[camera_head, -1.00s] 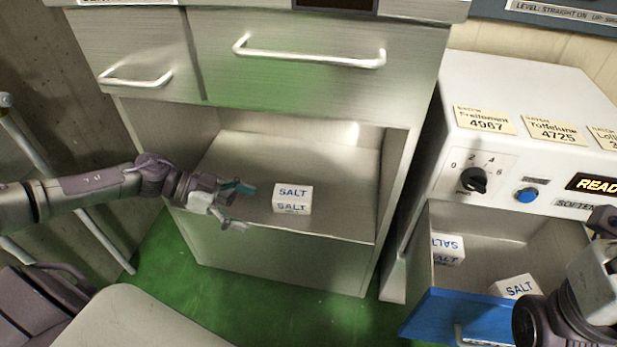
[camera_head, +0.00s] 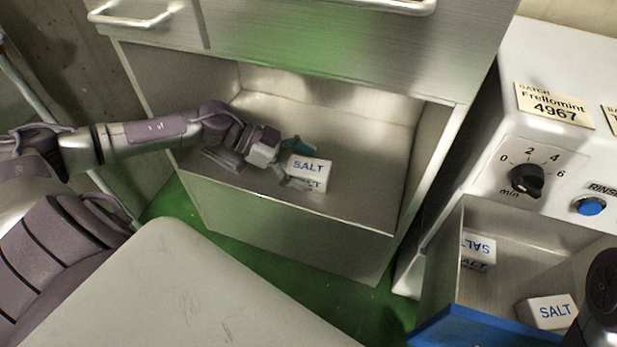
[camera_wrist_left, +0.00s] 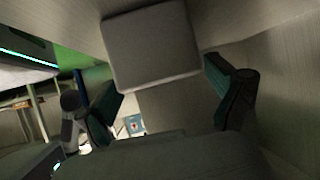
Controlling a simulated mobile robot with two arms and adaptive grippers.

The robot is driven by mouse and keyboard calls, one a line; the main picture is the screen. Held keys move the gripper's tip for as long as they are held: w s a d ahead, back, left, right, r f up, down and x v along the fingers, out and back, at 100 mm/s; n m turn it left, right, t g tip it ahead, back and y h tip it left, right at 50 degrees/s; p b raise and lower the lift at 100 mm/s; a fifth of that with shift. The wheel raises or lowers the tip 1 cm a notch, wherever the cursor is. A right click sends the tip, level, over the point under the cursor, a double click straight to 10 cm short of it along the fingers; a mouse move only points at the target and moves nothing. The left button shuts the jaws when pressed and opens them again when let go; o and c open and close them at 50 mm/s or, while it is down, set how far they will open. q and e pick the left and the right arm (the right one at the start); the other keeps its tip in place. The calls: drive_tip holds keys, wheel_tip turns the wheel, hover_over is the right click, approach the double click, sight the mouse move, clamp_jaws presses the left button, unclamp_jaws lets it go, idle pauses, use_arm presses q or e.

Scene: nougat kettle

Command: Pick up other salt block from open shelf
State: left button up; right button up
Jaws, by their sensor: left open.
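A white salt block (camera_head: 309,171) with blue lettering sits on the open shelf (camera_head: 355,195) of the steel cabinet. My left gripper (camera_head: 291,163) is at the block's left side, its fingers open. In the left wrist view the block (camera_wrist_left: 151,46) shows as a plain grey face beyond the gap between the open left fingers (camera_wrist_left: 165,98). Whether a finger touches it I cannot tell. Two more salt blocks, one at the left wall (camera_head: 478,250) and one nearer the front (camera_head: 551,311), lie in the blue-fronted drawer. My right gripper's fingers are not visible.
The softener machine (camera_head: 545,175) with dial and blue button stands right of the cabinet, its drawer (camera_head: 480,328) pulled out. The cabinet drawers (camera_head: 300,45) overhang the shelf. Shelf room right of the block is free.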

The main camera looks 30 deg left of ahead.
use_arm(q)
drive_tip(key=shift+w+d+f, duration=0.2)
drive_tip(key=shift+d, duration=0.15)
clamp_jaws()
idle(0.3)
